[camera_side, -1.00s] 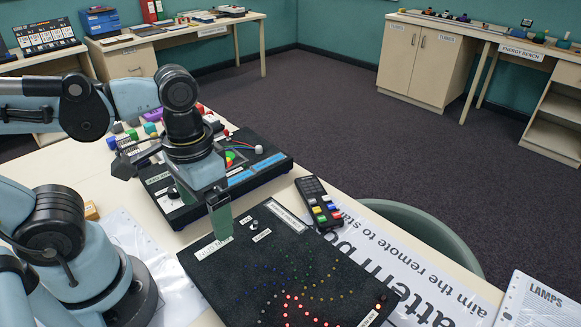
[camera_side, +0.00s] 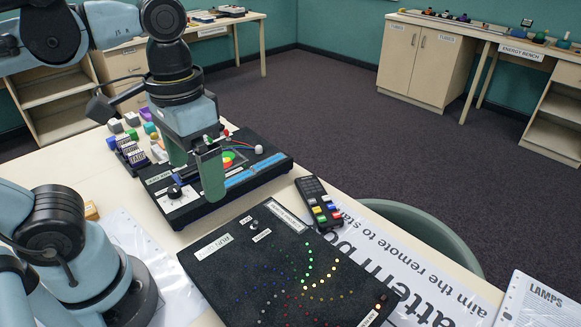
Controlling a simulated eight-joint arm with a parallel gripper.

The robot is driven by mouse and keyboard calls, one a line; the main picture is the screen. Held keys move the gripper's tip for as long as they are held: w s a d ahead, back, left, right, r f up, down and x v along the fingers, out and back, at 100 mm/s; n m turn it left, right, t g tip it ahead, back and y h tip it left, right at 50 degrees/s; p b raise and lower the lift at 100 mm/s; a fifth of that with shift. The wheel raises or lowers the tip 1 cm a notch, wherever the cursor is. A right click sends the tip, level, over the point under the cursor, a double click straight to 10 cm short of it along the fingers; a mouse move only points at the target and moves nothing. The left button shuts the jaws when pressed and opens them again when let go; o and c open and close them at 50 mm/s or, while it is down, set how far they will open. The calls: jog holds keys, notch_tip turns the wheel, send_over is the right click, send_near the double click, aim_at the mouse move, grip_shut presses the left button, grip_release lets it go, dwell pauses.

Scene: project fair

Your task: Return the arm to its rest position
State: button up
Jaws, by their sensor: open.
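My gripper (camera_side: 195,181) hangs with its green fingers pointing down and apart, with nothing between them. It appears in front of and above the black box with the dial (camera_side: 178,190); the height between them is hard to judge. My arm rises from its base at the lower left, and its upper links reach the top left edge of the picture. The pattern board (camera_side: 240,262) lies nearer, clear of my fingers, with green and yellow lamps lit.
A remote (camera_side: 320,203) lies right of the pattern board on the cream table (camera_side: 50,170). Small coloured blocks (camera_side: 133,134) stand left of my gripper. The carpet beyond is open.

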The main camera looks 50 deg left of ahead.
jog(key=w+a+f+t, duration=0.4)
jog(key=w+f+t, duration=0.2)
jog(key=w, duration=0.4)
jog(key=shift+a+t, duration=0.3)
jog(key=shift+t, duration=0.3)
grip_shut()
dwell(0.6)
dwell(0.4)
